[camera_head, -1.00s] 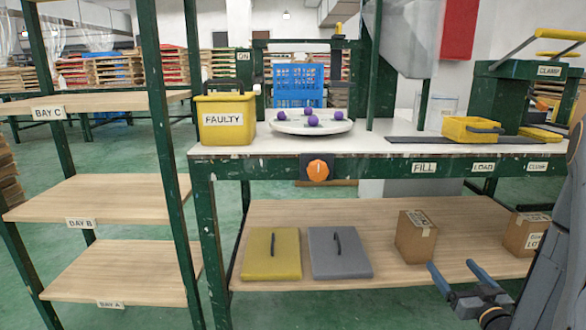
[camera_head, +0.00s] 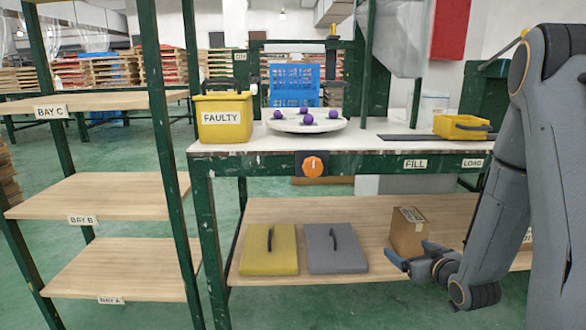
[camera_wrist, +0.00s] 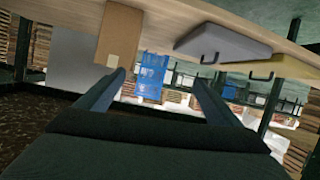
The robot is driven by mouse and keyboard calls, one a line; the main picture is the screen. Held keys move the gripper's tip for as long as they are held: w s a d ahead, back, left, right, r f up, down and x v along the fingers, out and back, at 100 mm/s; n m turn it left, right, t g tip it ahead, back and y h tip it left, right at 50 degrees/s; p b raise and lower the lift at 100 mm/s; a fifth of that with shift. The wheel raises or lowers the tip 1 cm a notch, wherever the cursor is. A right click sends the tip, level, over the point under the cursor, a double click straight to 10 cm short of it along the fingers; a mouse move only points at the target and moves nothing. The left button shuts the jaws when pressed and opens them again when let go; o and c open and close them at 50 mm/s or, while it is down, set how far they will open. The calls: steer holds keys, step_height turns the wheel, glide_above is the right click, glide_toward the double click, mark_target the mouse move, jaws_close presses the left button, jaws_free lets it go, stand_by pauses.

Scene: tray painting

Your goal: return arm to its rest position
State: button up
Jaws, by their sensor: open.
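My gripper (camera_head: 412,260) is in front of the lower shelf in the head view, at the right. It overlaps the lower part of a brown cardboard box (camera_head: 408,230) in that picture. In the wrist view my gripper (camera_wrist: 160,84) shows two fingers spread apart with nothing between them. The cardboard box (camera_wrist: 119,35) stands beyond the left finger there. My arm rises along the right side of the head view and hides part of the bench.
The bench (camera_head: 365,140) bears a yellow FAULTY bin (camera_head: 221,119), a white round tray (camera_head: 290,125) with several purple balls, and a yellow container (camera_head: 458,126). The lower shelf (camera_head: 290,207) holds a yellow panel (camera_head: 268,262) and a grey panel (camera_head: 336,262). The bay shelves (camera_head: 100,193) at left are empty.

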steer(key=s+a+r+n+g, duration=0.15)
steer(key=a+r+g, duration=0.3)
steer(key=a, duration=1.05)
steer(key=s+a+r+g, duration=0.3)
steer(key=s+a+r, duration=0.1)
steer(key=s+a, duration=0.55)
steer(key=s+a+r+n+g, duration=0.1)
steer(key=s+a+r+g, duration=0.15)
steer(key=s, duration=0.65)
steer(key=s+a+r+g, duration=0.2)
steer(key=s+a, duration=0.2)
steer(key=s, duration=0.6)
steer(key=s+a+r+n+g, duration=0.15)
steer(key=s+a, duration=0.25)
steer(key=s, duration=0.5)
steer(key=d+r+m+p, duration=0.3)
steer(key=d+r+p, duration=0.7)
steer(key=r+p, duration=0.4)
steer(key=s+d+r+m+h+p, duration=0.1)
steer(key=d+r+m+p, duration=0.2)
steer(key=d+r+p, duration=0.7)
step_height(320, 180, up, 4)
steer(key=p, duration=1.2)
steer(key=shift+d+m+p, duration=0.2)
steer(key=shift+m+p, duration=0.1)
steer(key=shift+p, duration=0.1)
steer(key=shift+g, duration=0.25)
